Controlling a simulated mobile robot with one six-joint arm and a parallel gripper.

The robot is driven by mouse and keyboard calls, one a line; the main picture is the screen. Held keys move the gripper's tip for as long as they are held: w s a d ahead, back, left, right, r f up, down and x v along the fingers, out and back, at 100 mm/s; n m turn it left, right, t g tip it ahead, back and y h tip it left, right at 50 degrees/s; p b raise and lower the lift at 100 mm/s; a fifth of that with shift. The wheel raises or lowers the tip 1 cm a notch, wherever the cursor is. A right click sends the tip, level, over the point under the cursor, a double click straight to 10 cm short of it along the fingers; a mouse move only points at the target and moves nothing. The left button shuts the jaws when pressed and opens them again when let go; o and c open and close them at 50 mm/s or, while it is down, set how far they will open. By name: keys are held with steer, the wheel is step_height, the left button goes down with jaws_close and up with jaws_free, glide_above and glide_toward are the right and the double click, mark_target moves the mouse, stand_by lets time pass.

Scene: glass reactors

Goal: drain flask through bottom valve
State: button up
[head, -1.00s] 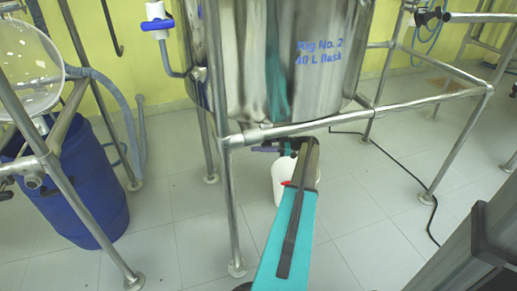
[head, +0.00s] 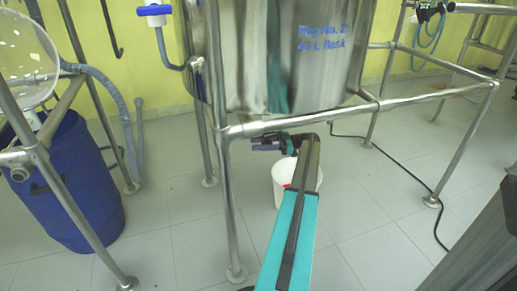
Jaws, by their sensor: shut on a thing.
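The steel-jacketed 40 L flask vessel of Rig No. 2 (head: 290,60) hangs in its pipe frame in the head view. My gripper (head: 258,143) is just below the vessel's underside, behind the front frame rail, pointing left. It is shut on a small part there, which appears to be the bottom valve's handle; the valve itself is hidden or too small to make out. A white bucket (head: 281,178) stands on the floor beneath, partly covered by my arm. Liquid flow cannot be seen.
The front frame rail (head: 300,121) and upright (head: 229,200) are close to my arm. A blue drum (head: 75,185) stands at left with a grey hose behind it. A black cable (head: 400,175) lies on the floor at right. A blue-handled valve (head: 154,10) is at upper left.

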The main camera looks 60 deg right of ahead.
steer(key=shift+s+a+f+n+g+y+b, duration=0.15)
steer(key=shift+a+f+n+g+y+b, duration=0.15)
steer(key=shift+b, duration=1.8)
steer(key=shift+b, duration=0.5)
steer(key=shift+r, duration=0.15)
steer(key=o, duration=0.9)
steer(key=shift+c, duration=0.2)
steer(key=shift+d, duration=0.1)
steer(key=shift+r, duration=0.1)
steer(key=shift+r+p, duration=0.1)
steer(key=shift+p, duration=0.2)
